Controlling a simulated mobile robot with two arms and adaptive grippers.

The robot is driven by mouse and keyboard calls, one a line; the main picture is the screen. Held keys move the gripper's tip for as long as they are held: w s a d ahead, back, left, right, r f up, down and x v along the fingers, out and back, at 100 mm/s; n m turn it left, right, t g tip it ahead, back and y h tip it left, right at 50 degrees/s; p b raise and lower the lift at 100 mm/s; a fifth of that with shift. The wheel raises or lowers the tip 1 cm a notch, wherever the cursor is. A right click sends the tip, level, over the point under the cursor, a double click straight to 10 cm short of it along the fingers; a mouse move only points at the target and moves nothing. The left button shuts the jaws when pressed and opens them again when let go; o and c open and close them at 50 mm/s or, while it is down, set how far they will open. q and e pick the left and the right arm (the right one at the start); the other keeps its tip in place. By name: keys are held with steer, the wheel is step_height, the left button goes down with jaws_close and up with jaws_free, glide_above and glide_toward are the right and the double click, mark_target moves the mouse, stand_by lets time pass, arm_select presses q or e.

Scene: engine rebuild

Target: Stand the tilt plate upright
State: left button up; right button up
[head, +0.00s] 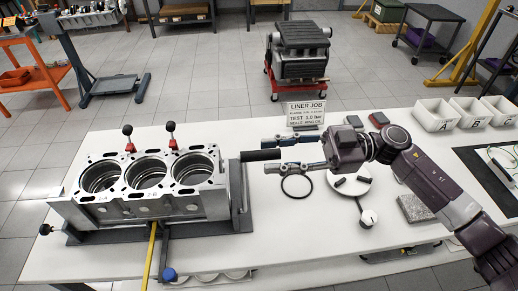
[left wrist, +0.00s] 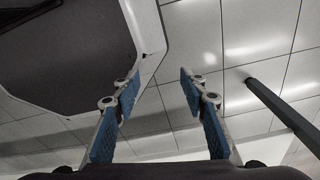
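The grey engine block (head: 150,205), with three round bores, sits on a dark fixture base on the white bench in the head view. A dark upright plate (head: 237,195), which I take as part of the tilt plate, stands at its right end. A black bar handle (head: 261,155) sticks out rightward from it. My right gripper (head: 266,155) points left with its fingers apart, one on each side of the handle; gaps show between handle and fingers. My left gripper (left wrist: 160,84) is open and empty in the left wrist view, and out of the head view.
A black ring (head: 297,187), a white round plate (head: 349,180) and a sign (head: 306,114) are near my right gripper. White bins (head: 434,116) stand at the far right. A yellow bar (head: 151,255) and blue knob (head: 168,274) are in front of the block.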

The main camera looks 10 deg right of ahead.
mark_target(244, 157)
steer(key=a, duration=0.2)
steer(key=shift+w+a+p, duration=0.15)
steer(key=shift+a+p, duration=0.15)
steer(key=shift+a, duration=0.45)
arm_select(q)
steer(key=shift+w+a+r, duration=0.55)
steer(key=shift+a, duration=0.15)
arm_select(e)
steer(key=shift+c, duration=0.4)
steer(key=c, duration=0.7)
jaws_close()
arm_select(q)
steer(key=shift+d, duration=0.15)
